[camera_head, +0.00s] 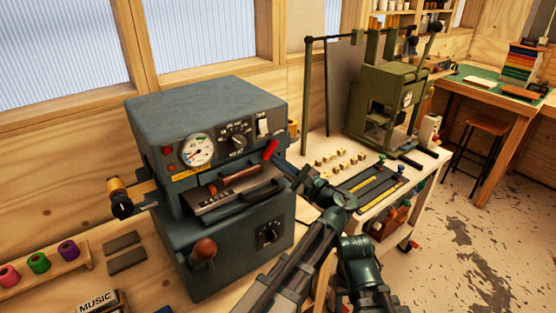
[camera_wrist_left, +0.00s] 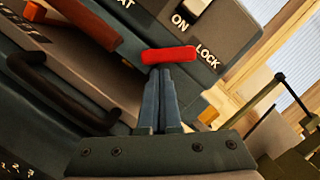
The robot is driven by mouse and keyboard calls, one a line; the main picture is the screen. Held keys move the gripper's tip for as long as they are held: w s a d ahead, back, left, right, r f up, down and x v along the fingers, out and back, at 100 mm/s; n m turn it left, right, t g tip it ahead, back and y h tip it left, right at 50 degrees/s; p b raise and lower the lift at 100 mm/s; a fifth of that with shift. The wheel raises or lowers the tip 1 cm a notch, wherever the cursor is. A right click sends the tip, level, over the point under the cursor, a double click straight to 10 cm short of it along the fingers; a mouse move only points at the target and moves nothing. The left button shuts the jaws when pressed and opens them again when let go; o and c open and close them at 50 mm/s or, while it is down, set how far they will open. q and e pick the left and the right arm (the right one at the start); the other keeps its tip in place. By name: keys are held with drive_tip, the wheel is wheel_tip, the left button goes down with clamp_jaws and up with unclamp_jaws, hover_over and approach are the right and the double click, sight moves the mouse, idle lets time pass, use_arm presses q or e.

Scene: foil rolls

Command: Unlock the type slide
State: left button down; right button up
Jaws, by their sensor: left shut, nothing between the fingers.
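The type slide (camera_head: 215,202), a grey tray with a black handle and a wooden-handled bar (camera_head: 240,178), sits in the front slot of the blue-grey machine (camera_head: 195,115). It also shows in the left wrist view, with its black handle (camera_wrist_left: 72,105). The red lock lever (camera_head: 271,149) is at the slot's right end. In the left wrist view the lever (camera_wrist_left: 168,54) lies beside the word LOCK. My left gripper (camera_head: 282,165) is shut and empty, its fingertips (camera_wrist_left: 160,70) right at the lever's lower side; I cannot tell whether they touch. My right gripper is not in view.
A dial gauge (camera_head: 197,150), a knob and a white switch (camera_head: 264,126) are on the machine's face. A round brown-handled lever (camera_head: 203,250) is below. A green press (camera_head: 385,100) stands on a white bench at right with small brass blocks.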

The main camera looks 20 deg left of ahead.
sight(267, 158)
use_arm(q)
drive_tip(key=shift+s+a+m+t+b, duration=0.15)
drive_tip(key=shift+s+a+m+t, duration=0.05)
drive_tip(key=shift+m, duration=0.55)
drive_tip(key=shift+s+a+m+t+b, duration=0.15)
drive_tip(key=shift+s+m+t, duration=0.05)
drive_tip(key=shift+m, duration=0.55)
drive_tip(key=m, duration=0.2)
drive_tip(key=m+t, duration=0.1)
drive_tip(key=shift+s+a+r, duration=0.15)
drive_tip(key=shift+s+a, duration=0.1)
drive_tip(key=shift+s, duration=0.15)
drive_tip(key=shift+s+a+r+m+t+h, duration=0.15)
drive_tip(key=shift+m+t+h, duration=0.2)
drive_tip(key=shift+m, duration=0.55)
drive_tip(key=shift+s+a+r, duration=0.1)
drive_tip(key=shift+r, duration=0.05)
drive_tip(key=shift+s+a+r, duration=0.15)
